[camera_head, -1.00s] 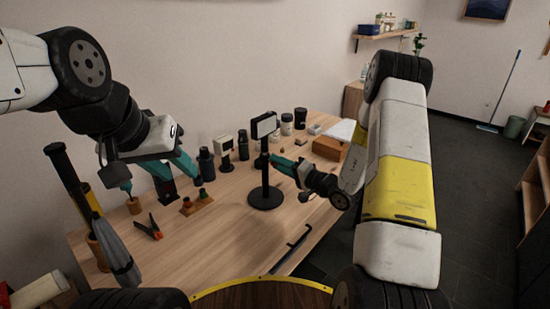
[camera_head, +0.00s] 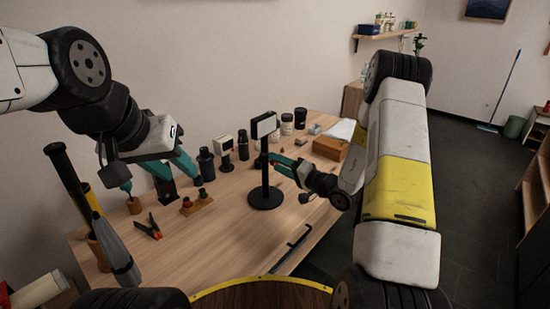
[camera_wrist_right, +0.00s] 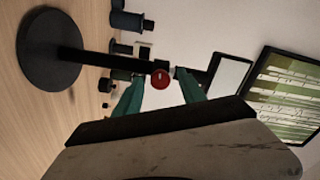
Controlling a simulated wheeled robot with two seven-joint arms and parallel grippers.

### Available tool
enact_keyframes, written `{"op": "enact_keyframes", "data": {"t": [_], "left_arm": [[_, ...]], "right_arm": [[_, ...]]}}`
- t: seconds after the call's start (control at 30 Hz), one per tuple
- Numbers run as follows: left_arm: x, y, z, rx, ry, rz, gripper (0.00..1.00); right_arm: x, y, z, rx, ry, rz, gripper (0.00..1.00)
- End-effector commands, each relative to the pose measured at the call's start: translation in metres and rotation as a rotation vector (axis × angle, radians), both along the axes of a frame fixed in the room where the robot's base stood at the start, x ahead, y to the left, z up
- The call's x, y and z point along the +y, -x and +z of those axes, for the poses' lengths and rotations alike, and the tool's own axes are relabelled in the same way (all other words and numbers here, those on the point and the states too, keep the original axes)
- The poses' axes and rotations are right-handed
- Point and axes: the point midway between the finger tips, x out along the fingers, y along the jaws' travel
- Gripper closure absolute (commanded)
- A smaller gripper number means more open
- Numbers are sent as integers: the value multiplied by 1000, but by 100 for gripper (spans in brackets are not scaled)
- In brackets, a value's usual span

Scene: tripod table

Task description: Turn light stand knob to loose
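The black light stand (camera_head: 265,178) stands upright on the table, with a round base and a pale rectangular lamp head (camera_head: 264,127). Its base (camera_wrist_right: 49,48) and pole show sideways in the right wrist view. The red knob (camera_wrist_right: 162,79) is on the pole just below the lamp. My right gripper (camera_head: 276,160) is at the upper pole. In the wrist view its teal fingers (camera_wrist_right: 160,82) are spread, one on each side of the knob; I cannot tell whether either touches it. My left gripper (camera_head: 160,172) hangs over the left of the table, fingers apart, holding nothing visible.
An orange-and-black clamp (camera_head: 150,229) and a wooden block with dark pegs (camera_head: 197,203) lie on the table. Dark bottles and jars stand along the back. A brown box (camera_head: 329,147) is at the right. The table's front middle is clear.

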Motion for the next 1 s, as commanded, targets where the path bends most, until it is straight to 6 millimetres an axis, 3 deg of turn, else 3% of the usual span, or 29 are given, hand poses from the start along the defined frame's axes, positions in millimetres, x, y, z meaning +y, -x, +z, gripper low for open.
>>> {"op": "enact_keyframes", "data": {"t": [0.23,0.6,1.0], "left_arm": [[0,0,0,0,0,0,64],[0,0,0,0,0,0,64],[0,0,0,0,0,0,64]], "right_arm": [[-10,8,0,1,0,-4,52],[-50,49,0,0,0,-2,52],[-55,55,0,0,0,0,52]]}}
